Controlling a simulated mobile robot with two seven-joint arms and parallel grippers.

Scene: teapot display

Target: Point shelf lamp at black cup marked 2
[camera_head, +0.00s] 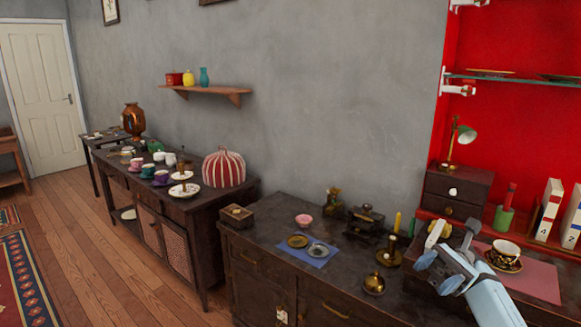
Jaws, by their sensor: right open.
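A black and gold cup (505,250) stands on a saucer on a pink mat (535,278), below and right of the lamp. No number can be read on it. My right gripper (437,270) is open and empty, left of the cup and well below the lamp. My left gripper is out of view.
A candle in a brass holder (389,250) and a round brass pot (374,284) stand left of my right gripper. White numbered binders (548,210) and a green holder (502,219) stand behind the cup. A glass shelf (510,78) is above.

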